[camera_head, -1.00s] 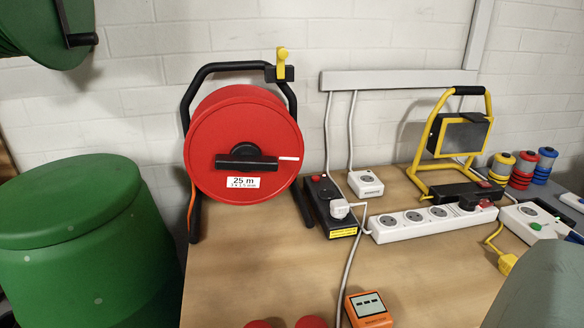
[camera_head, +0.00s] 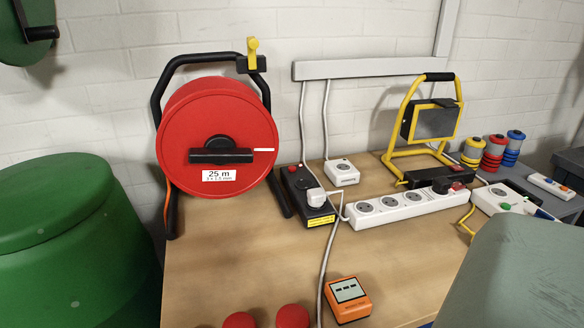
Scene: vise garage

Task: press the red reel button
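A red cable reel (camera_head: 190,115) with a black frame and a "25 m" label stands at the left of the wooden bench. Just right of it lies a black box (camera_head: 318,212) with a white plug in it. A small red button (camera_head: 292,169) shows at the box's far end. A yellow piece (camera_head: 253,50) sits on top of the reel frame. My gripper is not in view, so its distance to these things cannot be told.
A white power strip (camera_head: 405,207), a yellow work lamp (camera_head: 434,122) and an orange meter (camera_head: 347,299) are on the bench (camera_head: 225,265). Two red rounded things show at the front edge. A green barrel (camera_head: 75,235) stands left. A large grey-green shape (camera_head: 520,275) covers the lower right.

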